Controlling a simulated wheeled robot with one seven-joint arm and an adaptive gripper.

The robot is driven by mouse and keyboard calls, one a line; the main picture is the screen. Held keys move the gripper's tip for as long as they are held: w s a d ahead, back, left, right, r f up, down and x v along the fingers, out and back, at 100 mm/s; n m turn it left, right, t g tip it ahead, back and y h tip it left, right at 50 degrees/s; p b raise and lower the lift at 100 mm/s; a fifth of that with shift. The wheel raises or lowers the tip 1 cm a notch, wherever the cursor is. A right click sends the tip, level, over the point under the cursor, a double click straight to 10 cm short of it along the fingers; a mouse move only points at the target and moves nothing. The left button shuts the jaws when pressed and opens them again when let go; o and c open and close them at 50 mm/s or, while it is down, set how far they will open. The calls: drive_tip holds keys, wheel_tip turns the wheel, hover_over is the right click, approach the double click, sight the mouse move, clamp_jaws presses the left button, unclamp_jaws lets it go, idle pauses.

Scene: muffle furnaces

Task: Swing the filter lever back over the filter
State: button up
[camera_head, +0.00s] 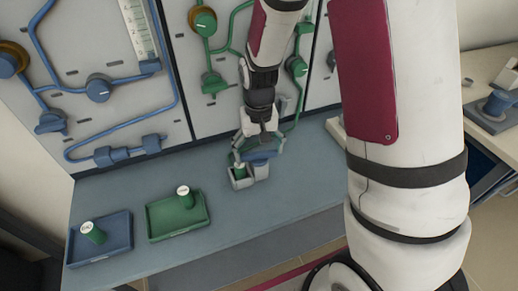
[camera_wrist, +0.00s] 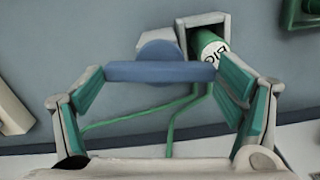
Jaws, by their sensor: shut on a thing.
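The filter (camera_wrist: 209,48) is a green cylinder with a white, lettered top. It sits in a square grey holder (camera_wrist: 183,38), and in the head view the filter (camera_head: 240,171) is at the bench's middle. The blue lever (camera_wrist: 160,72) lies as a bar beside the filter, with a round hub (camera_wrist: 158,48) left of the holder. Its right end reaches the near edge of the filter, whose top stays mostly visible. My gripper (camera_wrist: 160,74) is shut on the lever, a fingertip at each end. In the head view my gripper (camera_head: 258,148) hides part of the lever.
A green tray (camera_head: 160,229) and a blue tray (camera_head: 82,258), each with a green cylinder, stand on the bench to the left. A wall panel with blue and green pipes (camera_head: 110,75) rises behind. Bare bench (camera_head: 250,215) lies in front of the holder.

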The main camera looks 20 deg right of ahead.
sight(259, 152)
drive_tip(key=shift+n, duration=1.1)
drive_tip(key=o, duration=1)
drive_tip(key=shift+r, duration=0.1)
drive_tip(key=shift+r, duration=5.95)
